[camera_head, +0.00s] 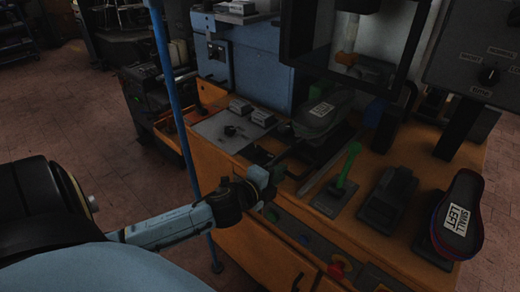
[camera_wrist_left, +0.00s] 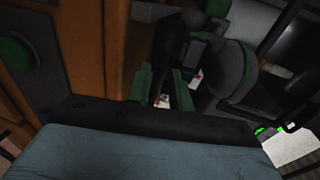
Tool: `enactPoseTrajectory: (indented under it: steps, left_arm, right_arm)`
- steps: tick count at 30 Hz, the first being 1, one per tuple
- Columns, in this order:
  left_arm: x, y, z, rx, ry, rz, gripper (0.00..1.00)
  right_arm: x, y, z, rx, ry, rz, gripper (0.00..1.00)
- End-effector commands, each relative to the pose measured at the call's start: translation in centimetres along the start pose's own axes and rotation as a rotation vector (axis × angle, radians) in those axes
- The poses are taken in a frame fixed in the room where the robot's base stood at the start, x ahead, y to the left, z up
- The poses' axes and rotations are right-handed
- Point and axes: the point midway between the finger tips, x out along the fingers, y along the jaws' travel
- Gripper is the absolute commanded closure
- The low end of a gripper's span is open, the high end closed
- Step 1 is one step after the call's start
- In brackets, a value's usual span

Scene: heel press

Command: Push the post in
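My left gripper (camera_head: 267,176) reaches in from the left, over the front edge of the orange bench. In the left wrist view its two green fingers (camera_wrist_left: 163,92) stand apart, with a gap between them and nothing clearly gripped. The post seems to be the dark bar (camera_head: 292,153) just beyond the fingers, running back toward a dark shoe form (camera_head: 322,115) with a pale label. In the left wrist view a dark block (camera_wrist_left: 193,50) lies just ahead of the fingers. I cannot tell whether the fingers touch the post. My right gripper is out of view.
A green lever (camera_head: 347,168) stands right of the post. A shoe form labelled SMALL LEFT (camera_head: 459,217) sits at the far right. A red knob (camera_head: 337,268) is on the bench front. A blue pole (camera_head: 174,85) stands left of the bench. A control panel (camera_head: 480,60) hangs upper right.

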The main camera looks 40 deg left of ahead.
Motion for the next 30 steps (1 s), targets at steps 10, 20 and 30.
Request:
enactPoseTrajectory:
  steps: [10, 20, 30]
  left_arm:
    - [-6.2, 0.0, 0.0, 0.0, -0.001, 0.003, 0.79]
    - [-8.4, -0.1, 0.1, 0.001, -0.001, 0.0, 0.79]
    - [-8.4, 0.2, 0.1, -0.003, -0.003, 0.004, 0.89]
  right_arm:
    - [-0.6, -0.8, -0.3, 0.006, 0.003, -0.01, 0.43]
    - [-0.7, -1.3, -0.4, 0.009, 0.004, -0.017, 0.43]
    - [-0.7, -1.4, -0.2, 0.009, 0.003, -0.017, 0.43]
